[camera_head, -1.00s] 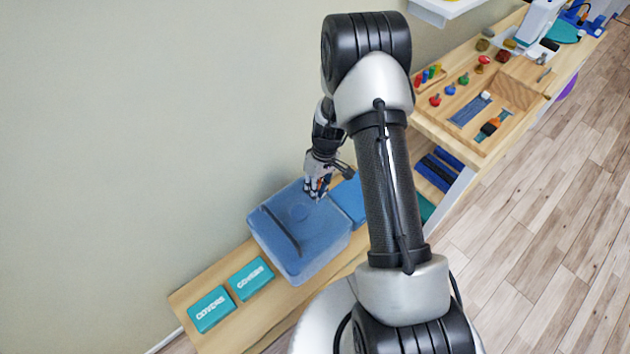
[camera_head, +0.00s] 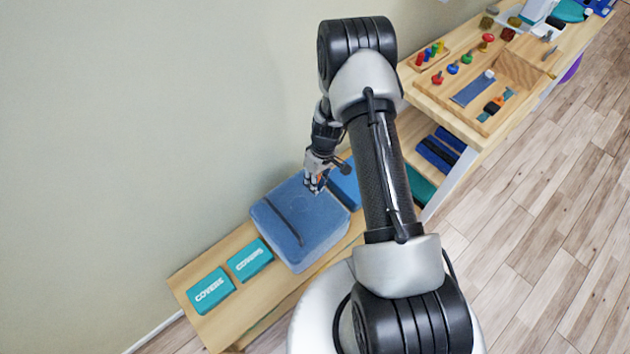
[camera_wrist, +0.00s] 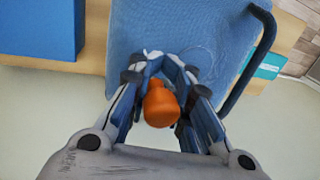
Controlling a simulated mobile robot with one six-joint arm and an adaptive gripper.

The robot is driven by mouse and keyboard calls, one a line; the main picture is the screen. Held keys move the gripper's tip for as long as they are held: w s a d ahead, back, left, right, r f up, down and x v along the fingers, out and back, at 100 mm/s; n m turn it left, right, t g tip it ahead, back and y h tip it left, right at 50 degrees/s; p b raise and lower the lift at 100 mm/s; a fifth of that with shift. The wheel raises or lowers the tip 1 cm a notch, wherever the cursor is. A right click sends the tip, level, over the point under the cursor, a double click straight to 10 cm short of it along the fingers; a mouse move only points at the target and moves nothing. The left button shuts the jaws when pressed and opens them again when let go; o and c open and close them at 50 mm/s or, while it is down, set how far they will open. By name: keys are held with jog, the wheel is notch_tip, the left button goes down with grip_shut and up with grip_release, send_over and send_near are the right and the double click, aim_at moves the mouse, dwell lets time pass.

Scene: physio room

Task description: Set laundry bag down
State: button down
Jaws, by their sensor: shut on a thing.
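The laundry bag is a blue, box-shaped bag (camera_head: 325,228) with a dark strap across its top, over the low wooden bench in the head view. It fills the upper middle of the wrist view (camera_wrist: 200,25), with the dark strap at its right. My gripper (camera_head: 315,188) is at the far right part of the bag's top. In the wrist view my gripper (camera_wrist: 161,76) is shut at the bag's top, with an orange knob (camera_wrist: 161,104) between its fingers. The exact grip is partly hidden. I cannot tell whether the bag's underside touches the bench.
Two teal boxes marked COVERS (camera_head: 210,291) lie on the wooden bench (camera_head: 245,325) left of the bag. A blue block (camera_head: 345,183) is close on its right. A higher shelf with trays and small coloured pieces (camera_head: 470,75) stands farther right. The wall is close behind.

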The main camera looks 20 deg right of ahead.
jog(key=c, duration=1.4)
grip_release()
jog(key=shift+c, duration=0.2)
jog(key=shift+r, duration=0.15)
notch_tip(320, 180, up, 25)
jog(key=t+p, duration=0.1)
jog(key=p, duration=0.2)
jog(key=s+a+r+m+t+h, duration=0.1)
jog(key=s+a+r, duration=0.15)
jog(key=r, duration=0.35)
jog(key=s+a+r, duration=0.1)
jog(key=s+r, duration=0.2)
jog(key=r, duration=0.4)
jog(key=s+a+r+m+t, duration=0.1)
jog(key=s+r, duration=0.3)
jog(key=s, duration=0.5)
jog(key=s+a+r+m+t, duration=0.1)
jog(key=s+r, duration=0.3)
jog(key=s, duration=0.5)
jog(key=shift+a+r+m+t+h, duration=0.3)
jog(key=shift+a+m+t+h, duration=0.1)
jog(key=shift+a+t, duration=0.2)
